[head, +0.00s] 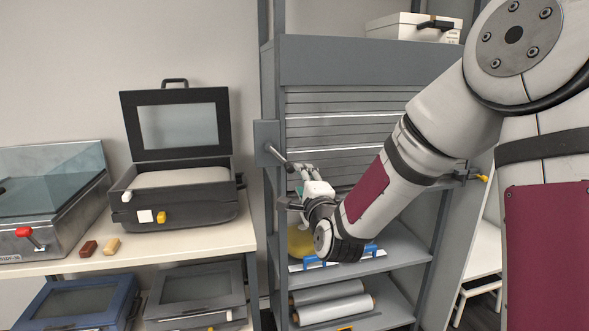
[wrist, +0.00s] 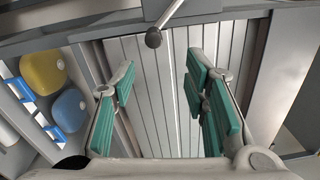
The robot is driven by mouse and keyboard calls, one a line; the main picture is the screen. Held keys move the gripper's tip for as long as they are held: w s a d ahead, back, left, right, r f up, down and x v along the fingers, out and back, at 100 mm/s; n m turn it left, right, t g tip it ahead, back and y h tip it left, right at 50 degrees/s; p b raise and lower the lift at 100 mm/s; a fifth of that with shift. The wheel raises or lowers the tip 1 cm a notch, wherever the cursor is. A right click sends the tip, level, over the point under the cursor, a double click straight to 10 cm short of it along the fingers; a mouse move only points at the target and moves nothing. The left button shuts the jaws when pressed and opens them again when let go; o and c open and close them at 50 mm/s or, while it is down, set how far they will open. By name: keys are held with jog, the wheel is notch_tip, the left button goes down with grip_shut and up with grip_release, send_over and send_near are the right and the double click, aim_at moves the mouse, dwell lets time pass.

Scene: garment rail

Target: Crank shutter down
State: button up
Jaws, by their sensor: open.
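The grey slatted shutter (head: 340,122) hangs part way down the front of the shelf unit, with open shelves below it. Its crank (head: 278,156) is a thin rod with a dark ball knob, coming from a grey box on the unit's left post. My gripper (head: 303,176) is at the knob's lower right, in front of the shutter. In the wrist view, my gripper (wrist: 162,72) is open, teal pads spread wide and nothing between them. The crank's knob (wrist: 153,38) shows just beyond the fingertips, nearer the left finger; I see no contact. The slats (wrist: 155,95) fill the space behind.
Shelves under the shutter hold a yellow item (head: 300,242), blue-clipped pieces (head: 372,250) and pale rolls (head: 330,302). A white box (head: 412,27) sits on top of the unit. Left is a table (head: 190,241) with an open-lidded black case (head: 180,190) and a glass-lidded machine (head: 50,190).

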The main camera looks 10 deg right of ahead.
aim_at(291, 171)
jog(key=w+n+p, duration=0.3)
jog(key=n+p, duration=0.2)
jog(key=n, duration=0.1)
jog(key=w+n+p, duration=0.4)
jog(key=n+p, duration=0.2)
jog(key=n, duration=0.1)
jog(key=w+n+p, duration=0.4)
jog(key=n+p, duration=0.1)
jog(key=n, duration=0.1)
jog(key=shift+w+a+f+n, duration=0.2)
jog(key=shift+a+f+n, duration=0.1)
jog(key=shift+a+n, duration=0.1)
grip_shut()
